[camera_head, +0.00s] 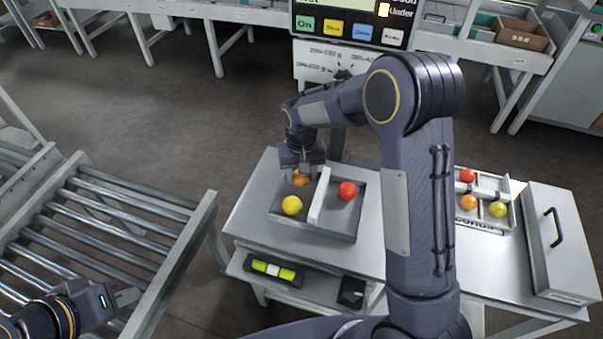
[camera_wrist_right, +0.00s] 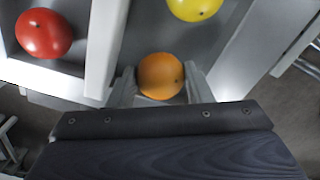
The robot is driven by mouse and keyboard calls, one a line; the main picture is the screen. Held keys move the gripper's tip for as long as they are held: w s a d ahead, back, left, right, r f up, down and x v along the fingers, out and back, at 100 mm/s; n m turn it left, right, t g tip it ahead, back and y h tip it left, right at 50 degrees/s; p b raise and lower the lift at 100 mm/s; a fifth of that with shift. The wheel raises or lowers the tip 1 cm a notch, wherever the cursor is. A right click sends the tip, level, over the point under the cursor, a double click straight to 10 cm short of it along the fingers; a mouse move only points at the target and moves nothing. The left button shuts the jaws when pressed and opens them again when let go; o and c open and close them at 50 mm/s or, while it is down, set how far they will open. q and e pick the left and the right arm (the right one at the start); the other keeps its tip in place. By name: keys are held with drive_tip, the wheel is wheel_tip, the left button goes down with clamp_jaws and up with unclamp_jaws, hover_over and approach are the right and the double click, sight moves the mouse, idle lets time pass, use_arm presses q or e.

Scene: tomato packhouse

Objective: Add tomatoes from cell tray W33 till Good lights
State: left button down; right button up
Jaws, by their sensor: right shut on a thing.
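My right gripper (camera_head: 301,170) is shut on an orange tomato (camera_head: 300,180), low in the left compartment of the grey divided tray (camera_head: 322,232). In the right wrist view the orange tomato (camera_wrist_right: 160,76) sits between both fingers. A yellow tomato (camera_head: 292,205) lies in the same compartment; a red tomato (camera_head: 347,191) lies across the white divider. The cell tray (camera_head: 512,222) at right holds a red (camera_head: 467,175), an orange (camera_head: 469,202) and a yellow tomato (camera_head: 498,210); my arm hides part of it, and its label is unclear. My left gripper (camera_head: 128,297) is away at lower left.
A lidded grey box (camera_head: 570,245) with a black handle stands right of the cell tray. A roller conveyor (camera_head: 120,220) runs at left. A yellow-green level-like item (camera_head: 273,270) and a black item (camera_head: 352,291) sit at the bench front. My right arm crosses the bench.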

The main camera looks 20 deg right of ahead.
drive_tip(key=shift+f+b, duration=0.35)
drive_tip(key=shift+f, duration=0.25)
drive_tip(key=o, duration=0.8)
drive_tip(key=c, duration=0.3)
drive_tip(key=shift+r, duration=0.1)
wheel_tip(320, 180, up, 7)
drive_tip(key=p, duration=0.5)
idle(0.5)
